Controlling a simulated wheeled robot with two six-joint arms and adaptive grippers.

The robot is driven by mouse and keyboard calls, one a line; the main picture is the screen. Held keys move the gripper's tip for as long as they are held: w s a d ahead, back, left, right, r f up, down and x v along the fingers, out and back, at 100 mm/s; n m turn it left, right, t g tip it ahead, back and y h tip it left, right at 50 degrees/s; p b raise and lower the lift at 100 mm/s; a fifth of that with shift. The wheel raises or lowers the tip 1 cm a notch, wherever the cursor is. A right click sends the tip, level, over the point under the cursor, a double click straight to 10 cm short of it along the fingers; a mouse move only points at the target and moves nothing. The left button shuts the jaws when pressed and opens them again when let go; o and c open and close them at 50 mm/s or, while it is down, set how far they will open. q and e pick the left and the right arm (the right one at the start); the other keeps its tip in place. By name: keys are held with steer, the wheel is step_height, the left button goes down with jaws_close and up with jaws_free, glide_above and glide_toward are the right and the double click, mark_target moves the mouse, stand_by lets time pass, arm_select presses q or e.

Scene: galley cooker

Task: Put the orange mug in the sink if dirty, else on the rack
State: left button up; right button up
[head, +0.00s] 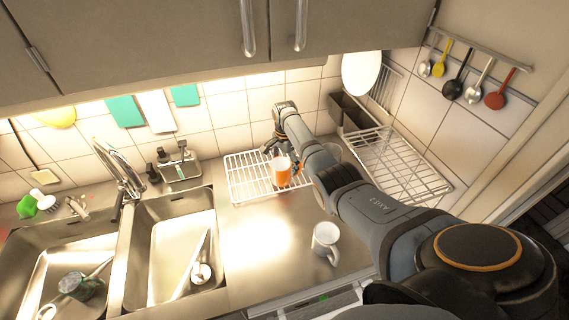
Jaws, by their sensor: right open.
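The orange mug (282,174) stands upright on the low wire rack (240,187) at the back of the counter, right of the sink. Its outside looks plain orange with a pale top; I cannot tell whether it is dirty inside. My right gripper (277,151) is open just behind and above the mug, its fingers small and partly hidden. The double sink (142,212) is at the left. My left gripper is out of view.
A white mug (326,240) stands on the counter at the front. A wire dish rack (395,165) with a white plate (361,73) is at the right. The sink basins hold a ladle (201,272) and a dark glass item (80,287). The counter between is clear.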

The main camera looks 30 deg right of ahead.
steer(key=shift+a+r, duration=0.1)
steer(key=shift+r, duration=0.35)
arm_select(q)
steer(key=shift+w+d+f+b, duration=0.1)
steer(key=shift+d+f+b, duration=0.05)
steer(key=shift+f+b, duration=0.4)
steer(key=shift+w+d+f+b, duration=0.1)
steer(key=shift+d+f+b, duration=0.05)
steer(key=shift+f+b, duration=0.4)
arm_select(e)
step_height(320, 180, up, 12)
steer(key=shift+f, duration=0.15)
steer(key=shift+f, duration=0.1)
